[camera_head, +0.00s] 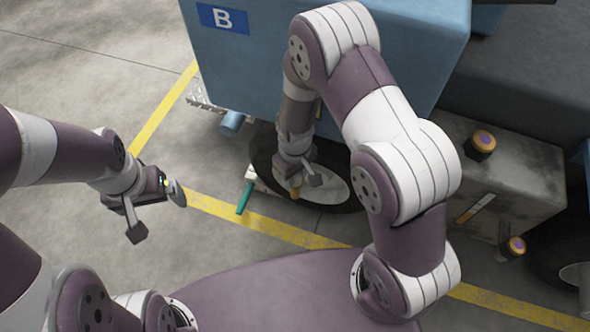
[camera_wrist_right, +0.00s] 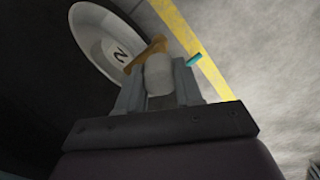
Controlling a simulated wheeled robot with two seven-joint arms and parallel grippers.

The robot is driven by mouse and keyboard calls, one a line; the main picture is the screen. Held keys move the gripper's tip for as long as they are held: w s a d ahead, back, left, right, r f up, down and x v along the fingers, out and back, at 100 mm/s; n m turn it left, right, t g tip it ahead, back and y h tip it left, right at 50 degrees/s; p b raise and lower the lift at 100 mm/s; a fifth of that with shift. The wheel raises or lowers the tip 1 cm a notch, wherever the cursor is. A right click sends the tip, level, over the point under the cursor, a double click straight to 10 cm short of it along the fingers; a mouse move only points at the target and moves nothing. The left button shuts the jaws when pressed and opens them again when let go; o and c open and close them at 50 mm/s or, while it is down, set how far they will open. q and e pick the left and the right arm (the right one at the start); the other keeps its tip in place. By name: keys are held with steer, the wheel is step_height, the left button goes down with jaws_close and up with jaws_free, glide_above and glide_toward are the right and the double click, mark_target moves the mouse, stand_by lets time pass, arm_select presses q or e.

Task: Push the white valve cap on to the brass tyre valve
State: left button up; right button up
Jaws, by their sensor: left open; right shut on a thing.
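The white valve cap (camera_wrist_right: 158,74) sits upright between the fingers of my right gripper (camera_wrist_right: 158,88), which is shut on it. The brass tyre valve (camera_wrist_right: 147,52) shows just beyond the cap, slanting in front of the wheel's pale hub. The cap's end overlaps the valve in this view; I cannot tell whether they touch. In the head view my right gripper (camera_head: 304,182) is at the wheel, with a bit of the brass valve (camera_head: 295,191) showing by its fingers. The cap is not distinguishable there. My left gripper (camera_head: 158,211) is open and empty, well left of the wheel.
The black-tyred wheel (camera_head: 335,203) lies below a blue body (camera_head: 400,35) marked B. A teal bar (camera_head: 244,197) is left of the wheel, beside a yellow floor line (camera_head: 210,204). A grey box (camera_head: 500,165) with orange-purple knobs stands at right. Floor at left is clear.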

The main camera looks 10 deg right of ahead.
step_height(320, 180, down, 3)
steer(key=shift+r+b, duration=0.1)
steer(key=shift+b, duration=0.55)
steer(key=shift+f+b, duration=0.7)
steer(key=shift+f, duration=1)
steer(key=o, duration=1.1)
step_height(320, 180, up, 12)
steer(key=p, duration=0.6)
steer(key=shift+p, duration=0.4)
steer(key=shift+r, duration=0.35)
